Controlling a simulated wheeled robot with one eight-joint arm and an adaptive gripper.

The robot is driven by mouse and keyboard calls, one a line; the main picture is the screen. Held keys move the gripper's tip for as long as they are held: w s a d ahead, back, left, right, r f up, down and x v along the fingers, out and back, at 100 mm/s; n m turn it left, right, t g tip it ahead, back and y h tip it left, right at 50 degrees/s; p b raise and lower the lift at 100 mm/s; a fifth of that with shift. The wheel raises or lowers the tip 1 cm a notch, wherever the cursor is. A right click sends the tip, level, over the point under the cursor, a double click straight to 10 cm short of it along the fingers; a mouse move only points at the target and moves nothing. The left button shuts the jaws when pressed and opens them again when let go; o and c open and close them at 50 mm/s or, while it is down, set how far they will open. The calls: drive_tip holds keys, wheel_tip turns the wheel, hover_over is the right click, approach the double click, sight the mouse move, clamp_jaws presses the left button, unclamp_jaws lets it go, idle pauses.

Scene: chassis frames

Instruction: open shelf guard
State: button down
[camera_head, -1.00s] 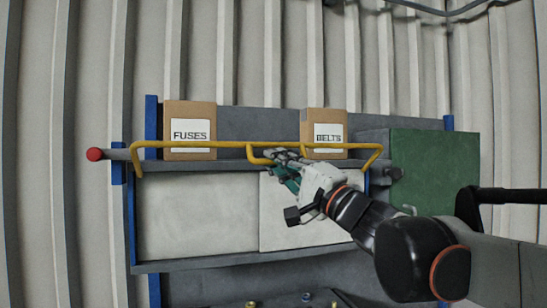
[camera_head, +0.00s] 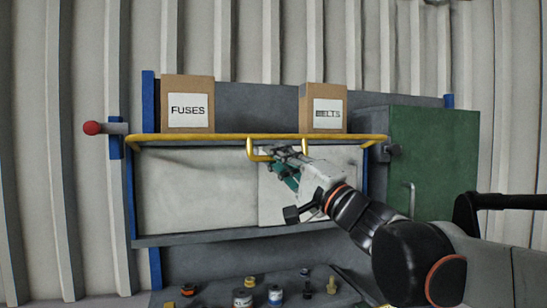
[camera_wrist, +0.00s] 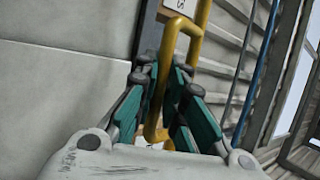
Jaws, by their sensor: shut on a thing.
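The shelf guard is a yellow bar (camera_head: 200,137) running across the front of the shelf in the head view. It lies level with the shelf edge, below the two boxes. A yellow loop handle (camera_head: 252,152) hangs from its middle. My gripper (camera_head: 277,158) is at this handle, with its green fingers shut on it. In the wrist view the handle (camera_wrist: 182,30) passes between the fingers (camera_wrist: 164,88). The exact contact is partly hidden. A red knob (camera_head: 92,128) on a grey pin sits at the guard's left end.
A FUSES box (camera_head: 187,90) and a BELTS box (camera_head: 323,97) stand on the shelf. A green cabinet (camera_head: 440,160) is at the right. Pale panels (camera_head: 195,195) lie behind my gripper. Jars and small parts (camera_head: 243,297) sit on a lower surface.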

drive_tip(key=c, duration=1.7)
unclamp_jaws()
drive_tip(key=shift+o, duration=0.2)
drive_tip(key=v, duration=1.2)
